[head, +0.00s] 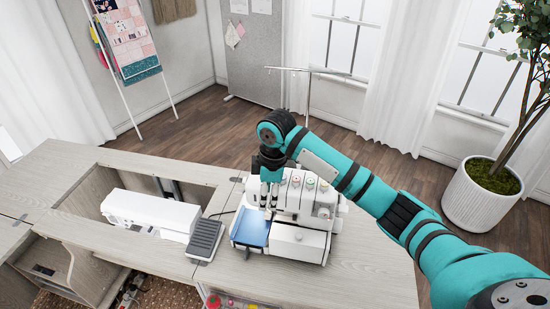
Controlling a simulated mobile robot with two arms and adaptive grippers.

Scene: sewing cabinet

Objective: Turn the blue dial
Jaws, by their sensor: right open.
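A white serger-type sewing machine (302,212) stands on the wooden cabinet top. Several small dials sit along its upper front; a reddish one (296,180) and a green one (310,183) show. I cannot make out the blue dial; my right gripper and wrist cover the left part of the dial row. My right gripper (269,198) points down at the left front of the machine, open. Whether it touches a dial cannot be told. My left gripper is not in view.
A blue plate (252,232) lies at the machine's front left. A dark foot pedal (206,238) and a white sewing machine (151,213), set in the cabinet opening, are further left. The cabinet top (372,260) right of the serger is clear. A potted plant (483,195) stands at the far right.

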